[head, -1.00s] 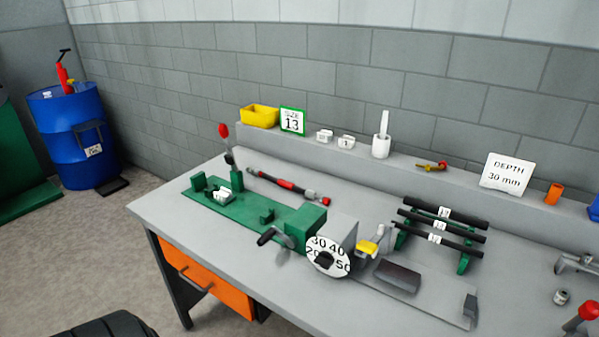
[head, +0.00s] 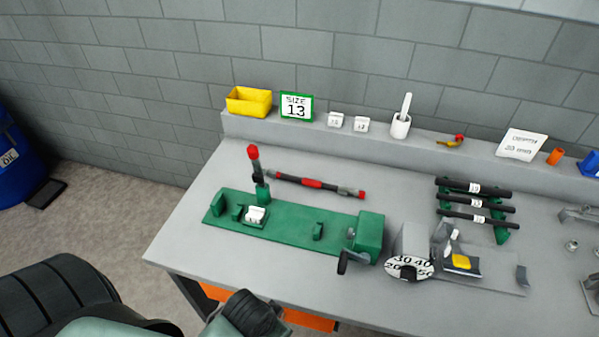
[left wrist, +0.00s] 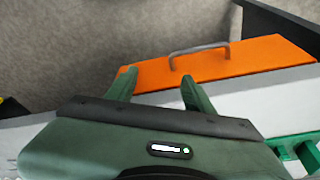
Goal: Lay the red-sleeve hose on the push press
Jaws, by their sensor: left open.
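The red-sleeve hose (head: 312,184), black with a red middle and metal ends, lies on the grey bench behind the green push press (head: 290,224). The press has a long green bed, a lever with a red knob (head: 253,152) at its left and a block with a black crank at its right. My left arm reaches in at the bottom left of the head view, its gripper hidden there. In the left wrist view my left gripper (left wrist: 158,77) is open and empty, its fingers in front of the orange drawer (left wrist: 225,62). My right gripper is not in view.
A dial unit (head: 409,268) stands right of the press. Black hoses (head: 475,201) lie on a green rack behind it. The bench's left end is clear.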

